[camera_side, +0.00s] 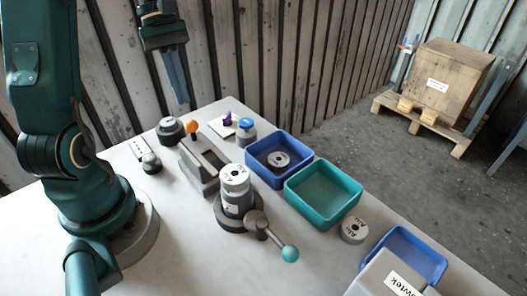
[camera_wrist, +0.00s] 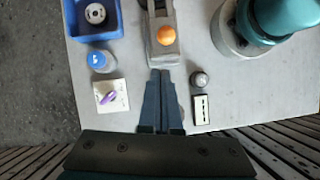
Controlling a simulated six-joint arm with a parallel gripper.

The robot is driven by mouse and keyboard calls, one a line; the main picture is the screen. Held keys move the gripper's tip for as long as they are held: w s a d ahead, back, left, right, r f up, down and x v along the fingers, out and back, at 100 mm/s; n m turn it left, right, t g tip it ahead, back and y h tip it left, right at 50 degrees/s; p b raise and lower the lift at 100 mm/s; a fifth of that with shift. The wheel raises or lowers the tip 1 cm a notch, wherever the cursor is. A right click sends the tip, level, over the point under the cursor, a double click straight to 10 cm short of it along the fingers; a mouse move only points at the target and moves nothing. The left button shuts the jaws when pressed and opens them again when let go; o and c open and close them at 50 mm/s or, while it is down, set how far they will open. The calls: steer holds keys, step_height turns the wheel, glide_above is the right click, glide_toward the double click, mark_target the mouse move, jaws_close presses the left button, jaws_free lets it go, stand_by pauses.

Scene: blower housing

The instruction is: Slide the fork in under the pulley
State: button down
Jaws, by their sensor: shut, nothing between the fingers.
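A grey-white pulley-like disc (camera_side: 235,178) with printed marks sits on top of a round grey post (camera_side: 236,203) in the middle of the table. A grey slotted block (camera_side: 203,168) with an orange ball knob (camera_side: 192,127) stands just behind it. I take the knobbed piece to be the fork, but its prongs cannot be made out. The knob (camera_wrist: 166,35) shows ahead of my fingertips in the wrist view. My gripper (camera_side: 183,101) is shut and empty, pointing down above the table's far end. Its fingers (camera_wrist: 162,74) lie together in the wrist view.
A lever with a teal ball (camera_side: 290,253) juts from the post's base. A blue tray (camera_side: 258,171) holding a ring and a teal tray (camera_side: 298,196) stand to the right. A blue-capped jar (camera_side: 246,131) and a purple piece (camera_side: 228,118) are near the far end.

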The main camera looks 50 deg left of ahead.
mark_target(203, 144)
steer(key=d+f, duration=0.1)
steer(key=d, duration=0.2)
steer(key=s+d+f, duration=0.1)
steer(key=d, duration=0.1)
steer(key=shift+f, duration=0.3)
steer(key=shift+d, duration=0.35)
steer(key=shift+d, duration=1.5)
steer(key=shift+s, duration=0.1)
